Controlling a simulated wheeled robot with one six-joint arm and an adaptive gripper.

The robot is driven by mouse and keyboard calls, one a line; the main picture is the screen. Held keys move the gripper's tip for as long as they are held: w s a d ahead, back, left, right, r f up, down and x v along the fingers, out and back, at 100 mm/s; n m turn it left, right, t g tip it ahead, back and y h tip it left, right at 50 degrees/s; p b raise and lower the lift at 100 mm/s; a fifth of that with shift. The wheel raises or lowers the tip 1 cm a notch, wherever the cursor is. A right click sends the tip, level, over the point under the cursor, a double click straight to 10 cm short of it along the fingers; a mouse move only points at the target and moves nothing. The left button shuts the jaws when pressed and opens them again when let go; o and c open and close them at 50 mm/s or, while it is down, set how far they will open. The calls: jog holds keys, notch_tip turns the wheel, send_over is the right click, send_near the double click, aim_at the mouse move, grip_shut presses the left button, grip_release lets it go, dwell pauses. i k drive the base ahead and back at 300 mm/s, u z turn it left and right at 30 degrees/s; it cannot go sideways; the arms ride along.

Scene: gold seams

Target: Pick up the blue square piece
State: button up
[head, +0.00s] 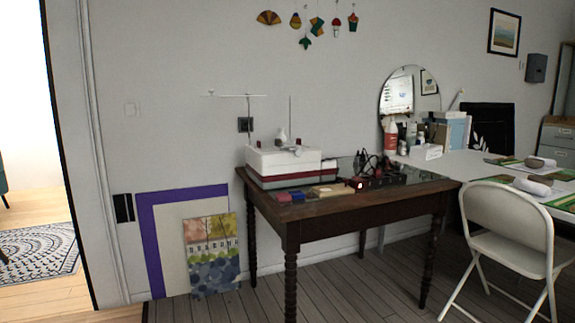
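A small blue piece (298,196) lies on the dark wooden table (290,213), near its front left edge. It is small in the picture, so its exact shape is hard to tell. A small red piece (284,196) lies just to its left, and small dark pieces are on its right. My gripper is not in view.
A white and red machine (284,162) stands behind the pieces. A tan block (333,190) and a dark red box (376,180) are to their right. A white folding chair (510,222) stands at the right. The floor (330,285) in front is clear.

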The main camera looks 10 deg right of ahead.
aim_at(299, 195)
jog(key=z, duration=0.55)
jog(key=k, duration=0.65)
jog(key=u, duration=0.05)
jog(key=i, duration=0.6)
jog(key=u, duration=0.9)
jog(key=i, duration=0.7)
jog(key=z, duration=0.7)
jog(key=i, duration=0.85)
jog(key=z, duration=0.85)
